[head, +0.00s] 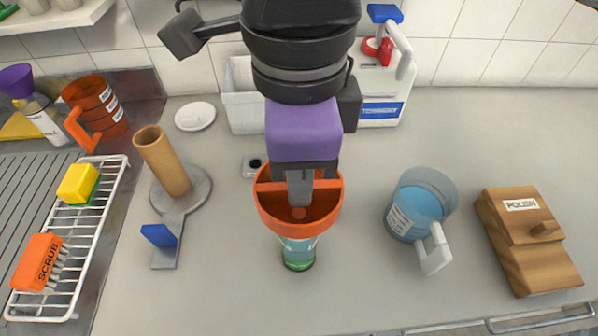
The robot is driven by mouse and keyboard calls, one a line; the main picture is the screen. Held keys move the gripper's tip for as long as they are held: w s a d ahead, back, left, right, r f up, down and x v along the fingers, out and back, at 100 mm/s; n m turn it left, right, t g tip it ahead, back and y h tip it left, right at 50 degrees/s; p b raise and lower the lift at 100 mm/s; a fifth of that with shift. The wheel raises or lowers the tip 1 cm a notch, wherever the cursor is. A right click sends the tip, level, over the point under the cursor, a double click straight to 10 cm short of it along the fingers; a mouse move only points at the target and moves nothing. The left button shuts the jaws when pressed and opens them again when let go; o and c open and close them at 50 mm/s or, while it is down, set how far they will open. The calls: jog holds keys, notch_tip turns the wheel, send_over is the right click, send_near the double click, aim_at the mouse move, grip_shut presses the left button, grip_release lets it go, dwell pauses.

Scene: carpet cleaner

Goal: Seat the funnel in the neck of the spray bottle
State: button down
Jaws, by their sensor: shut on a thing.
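An orange funnel (268,217) with a bar across its mouth is in the middle of the head view. My gripper (299,199) points down into the funnel's mouth and is shut on it, seemingly at the crossbar. A teal bottle with a green base (298,258) stands upright on the counter directly below the funnel. The funnel hides the bottle's neck and its own spout. I cannot tell whether the spout is inside the neck or above it.
A blue-filled measuring jug (418,212) and a wooden polish box (528,245) stand right. A paper-roll holder (163,160) and wire rack (75,262) stand left. A white tub (240,95) and large white jug (383,105) are behind. The front counter is clear.

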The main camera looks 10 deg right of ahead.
jog(key=shift+f+b, duration=0.45)
jog(key=shift+f, duration=0.05)
jog(key=c, duration=1.4)
grip_release()
jog(key=shift+c, duration=0.2)
jog(key=shift+r, duration=0.1)
jog(key=shift+r, duration=3.85)
